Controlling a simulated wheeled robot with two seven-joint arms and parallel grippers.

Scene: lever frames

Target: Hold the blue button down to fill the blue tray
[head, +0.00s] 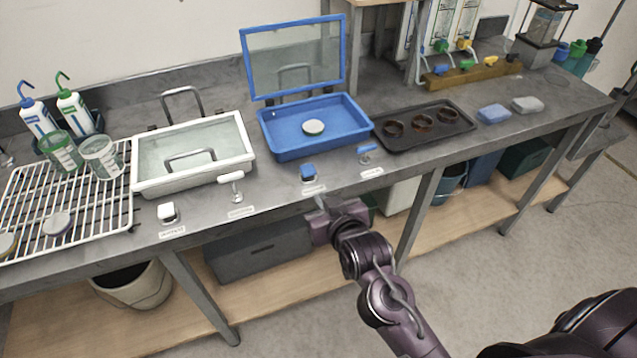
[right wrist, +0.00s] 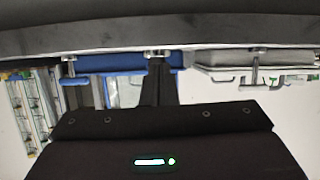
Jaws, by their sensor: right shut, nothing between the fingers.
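The blue button (head: 308,169) stands on the bench's front strip, with a small label in front of it. The blue tray (head: 275,139) is behind it, with its blue-framed lid (head: 293,58) raised and a pale round disc (head: 314,127) inside. A blue-handled lever (head: 368,149) stands to the right of the button. My right gripper (head: 322,203) is shut and empty at the bench's front edge, just in front of the button and apart from it. In the right wrist view, its dark fingers (right wrist: 158,88) point toward the bench. My left gripper is not in view.
A white tray (head: 246,157) with a clear lid, a white button (head: 167,211) and a white lever (head: 231,180) are to the left. A dark tray (head: 440,143) with several brown rings is to the right. A wire rack (head: 25,220) fills the far left.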

